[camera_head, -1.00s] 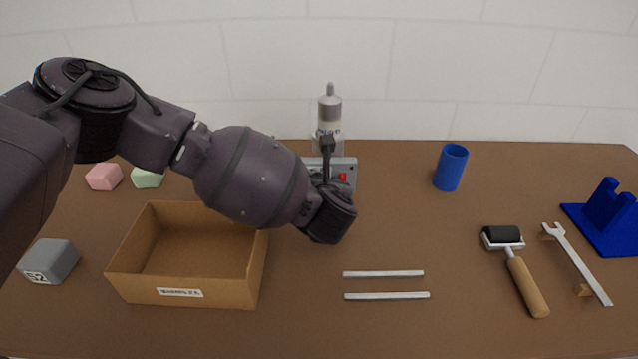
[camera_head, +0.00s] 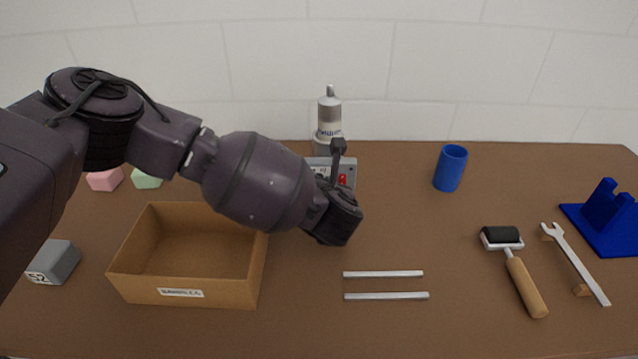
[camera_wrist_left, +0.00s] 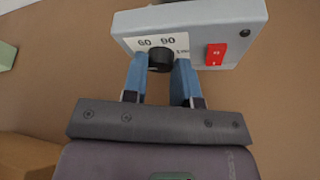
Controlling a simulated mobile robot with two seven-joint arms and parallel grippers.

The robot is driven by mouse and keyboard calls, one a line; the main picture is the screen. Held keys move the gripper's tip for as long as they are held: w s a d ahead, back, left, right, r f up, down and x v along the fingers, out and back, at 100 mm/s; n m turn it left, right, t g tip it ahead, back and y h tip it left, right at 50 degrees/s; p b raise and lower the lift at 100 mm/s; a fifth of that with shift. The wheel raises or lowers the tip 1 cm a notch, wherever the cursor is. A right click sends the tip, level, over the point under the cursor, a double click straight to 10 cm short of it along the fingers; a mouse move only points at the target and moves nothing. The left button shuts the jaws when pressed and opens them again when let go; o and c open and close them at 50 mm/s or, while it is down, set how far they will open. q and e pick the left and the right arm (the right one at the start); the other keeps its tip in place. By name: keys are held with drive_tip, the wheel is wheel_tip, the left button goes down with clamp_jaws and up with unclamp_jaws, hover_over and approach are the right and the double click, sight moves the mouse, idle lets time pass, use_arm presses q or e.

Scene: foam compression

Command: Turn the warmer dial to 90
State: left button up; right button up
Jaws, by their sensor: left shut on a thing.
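The warmer is a grey box with a white dial plate and a red switch. In the wrist view its housing (camera_wrist_left: 235,22) lies at the top, with a black dial (camera_wrist_left: 161,55) below the printed 60 and 90. My left gripper (camera_wrist_left: 161,70) has its two blue fingers shut on the dial, one on each side. The dial's pointer cannot be made out. In the head view the warmer (camera_head: 348,165) is partly hidden behind my left wrist, and the dial and fingertips are hidden. My right gripper is not in view.
A grey-capped bottle (camera_head: 329,120) stands at the warmer. An open cardboard box (camera_head: 185,292) is at left, near foam blocks. Two metal bars (camera_head: 385,296) lie in front. A blue cup (camera_head: 451,167), a roller (camera_head: 526,288), a wrench (camera_head: 580,265) and a blue stand (camera_head: 605,225) are at right.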

use_arm(q)
drive_tip(key=shift+d+f+m+t+y+p, duration=0.15)
drive_tip(key=shift+m+t+y+p, duration=0.3)
drive_tip(key=shift+m+y, duration=1)
drive_tip(key=shift+m+h, duration=0.25)
drive_tip(key=shift+m, duration=0.2)
drive_tip(key=o, duration=0.9)
drive_tip(key=shift+s, duration=0.1)
drive_tip(key=p+v, duration=0.1)
drive_tip(key=v, duration=0.9)
drive_tip(key=shift+s+d, duration=0.1)
drive_tip(key=shift+s, duration=0.2)
